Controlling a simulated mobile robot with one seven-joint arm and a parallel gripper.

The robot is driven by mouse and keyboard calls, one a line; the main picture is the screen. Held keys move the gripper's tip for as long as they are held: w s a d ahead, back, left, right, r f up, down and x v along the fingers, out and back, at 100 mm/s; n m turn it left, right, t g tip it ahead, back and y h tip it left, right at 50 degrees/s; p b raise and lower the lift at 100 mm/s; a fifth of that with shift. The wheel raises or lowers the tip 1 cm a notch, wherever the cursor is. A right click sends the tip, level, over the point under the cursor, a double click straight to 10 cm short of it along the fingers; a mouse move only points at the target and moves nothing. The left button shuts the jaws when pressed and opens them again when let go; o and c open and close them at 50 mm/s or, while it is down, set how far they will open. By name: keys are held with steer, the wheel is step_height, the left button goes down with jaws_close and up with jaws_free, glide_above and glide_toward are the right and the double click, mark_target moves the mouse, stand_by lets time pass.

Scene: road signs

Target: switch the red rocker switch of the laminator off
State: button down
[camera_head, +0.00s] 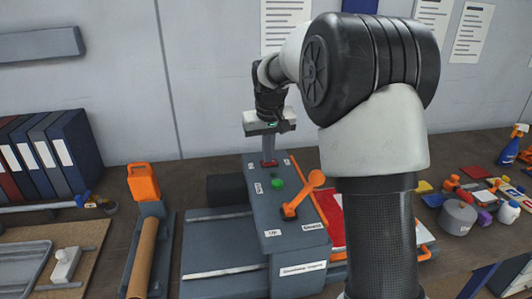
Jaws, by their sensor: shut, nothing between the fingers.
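The laminator (285,257) is a long dark grey machine on the bench, with a green button (277,183), an orange lever (302,196) and white labels on its top. My gripper (268,157) points down over the far end of its top, with its fingers shut and empty. A small red part (269,164), which looks like the rocker switch, shows right at the fingertips. The fingers hide most of it. I cannot tell whether they touch it or which way it is tilted.
Binders (72,150) stand at the far left. A tape roll (457,217), a spray bottle (512,145) and small items lie to the right. My arm hides part of the bench.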

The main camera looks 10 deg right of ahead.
steer(key=shift+s+d+f, duration=0.2)
steer(key=shift+d+f, duration=0.2)
steer(key=shift+d, duration=0.35)
steer(key=shift+r, duration=0.15)
steer(key=p+v, duration=0.1)
steer(key=v, duration=1.7)
steer(key=shift+w+a, duration=0.3)
steer(key=shift+a, duration=0.1)
